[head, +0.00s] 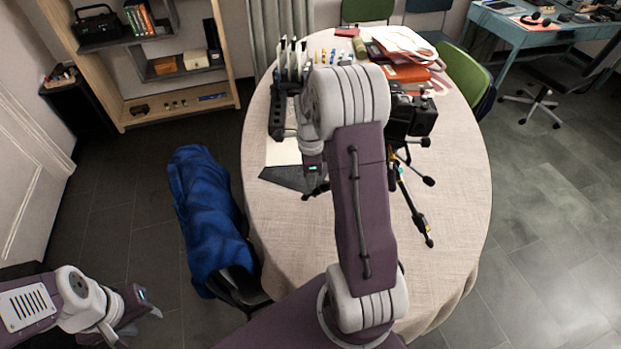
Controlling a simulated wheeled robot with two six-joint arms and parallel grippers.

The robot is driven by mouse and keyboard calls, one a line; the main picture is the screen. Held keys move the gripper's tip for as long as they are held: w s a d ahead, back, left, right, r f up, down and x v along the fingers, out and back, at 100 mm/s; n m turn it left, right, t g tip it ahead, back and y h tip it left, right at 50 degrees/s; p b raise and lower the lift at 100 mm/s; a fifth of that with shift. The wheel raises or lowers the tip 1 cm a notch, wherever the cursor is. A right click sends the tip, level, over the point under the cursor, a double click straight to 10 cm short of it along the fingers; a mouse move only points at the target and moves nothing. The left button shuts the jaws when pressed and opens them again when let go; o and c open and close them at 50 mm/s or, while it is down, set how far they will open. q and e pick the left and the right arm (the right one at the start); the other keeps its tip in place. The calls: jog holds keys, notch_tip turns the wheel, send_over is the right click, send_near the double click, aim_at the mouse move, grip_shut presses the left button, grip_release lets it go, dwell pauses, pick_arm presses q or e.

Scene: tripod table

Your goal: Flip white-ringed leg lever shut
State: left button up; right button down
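A black tripod carrying a black camera (412,116) stands on the table, partly behind my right arm. One tripod leg (413,205) reaches toward the front of the table, and another ends in a dark foot to the right. The white-ringed leg and its lever cannot be made out. My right gripper (312,184) hangs over the table left of my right arm, beside the tripod's hidden side. Its fingers are dark and mostly hidden, so I cannot tell its opening or any contact. My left gripper (143,306) is low at the left, away from the table; its opening is unclear.
The oval table (455,230) has a beige cloth, bare at the front right. Papers and red folders (405,55) lie at the back, and a rack (291,60) stands back left. A chair with a blue cover (205,215) stands at the table's left side.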

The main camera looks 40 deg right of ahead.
jog(key=shift+a+h+p, duration=0.2)
jog(key=shift+h+p, duration=0.1)
jog(key=shift+p, duration=0.1)
jog(key=shift+a+f+g+h, duration=0.1)
jog(key=shift+f+g+h, duration=0.2)
jog(key=shift+g+h, duration=0.1)
jog(key=shift+w+f+g+h+b, duration=0.2)
jog(key=shift+f+g+h+b, duration=0.4)
jog(key=shift+f+h+b, duration=0.4)
jog(key=shift+h+b, duration=0.4)
jog(key=shift+r+g+h, duration=0.15)
jog(key=shift+g+h, duration=0.15)
jog(key=shift+s+r, duration=0.1)
jog(key=shift+r, duration=0.05)
jog(key=c, duration=1.5)
grip_release()
jog(key=shift+o, duration=0.2)
